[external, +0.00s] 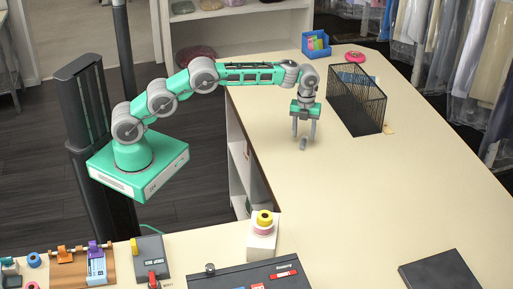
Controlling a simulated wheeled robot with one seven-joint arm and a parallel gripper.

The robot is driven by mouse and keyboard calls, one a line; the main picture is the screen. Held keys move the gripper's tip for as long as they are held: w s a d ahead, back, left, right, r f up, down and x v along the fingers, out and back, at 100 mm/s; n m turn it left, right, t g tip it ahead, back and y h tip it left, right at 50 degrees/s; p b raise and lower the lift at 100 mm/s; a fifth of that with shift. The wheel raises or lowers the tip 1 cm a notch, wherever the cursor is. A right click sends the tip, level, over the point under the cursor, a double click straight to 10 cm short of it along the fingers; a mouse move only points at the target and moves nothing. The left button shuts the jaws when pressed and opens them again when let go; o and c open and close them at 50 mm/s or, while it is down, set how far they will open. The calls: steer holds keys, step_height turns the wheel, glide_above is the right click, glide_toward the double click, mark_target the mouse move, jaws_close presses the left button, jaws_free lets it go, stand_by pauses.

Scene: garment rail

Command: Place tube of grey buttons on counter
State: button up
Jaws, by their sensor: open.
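The tube of grey buttons (303,144) is a small grey cylinder at the near left side of the cream counter (350,200). It appears to stand on the counter, upright or slightly tilted. My gripper (304,138) points straight down over it, with its two fingers apart on either side of the tube. The jaws are open. A narrow gap seems to show between each finger and the tube, but the view is too small to be sure about contact.
A black mesh basket (357,100) stands right of my gripper. A blue box (316,44) and a pink ring-shaped item (355,57) sit at the back. The counter's middle is clear.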

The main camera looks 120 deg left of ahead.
mark_target(302, 140)
step_height(302, 140, down, 3)
steer(key=shift+w+d+f+p, duration=0.1)
steer(key=shift+p, duration=0.2)
jaws_close()
stand_by(0.4)
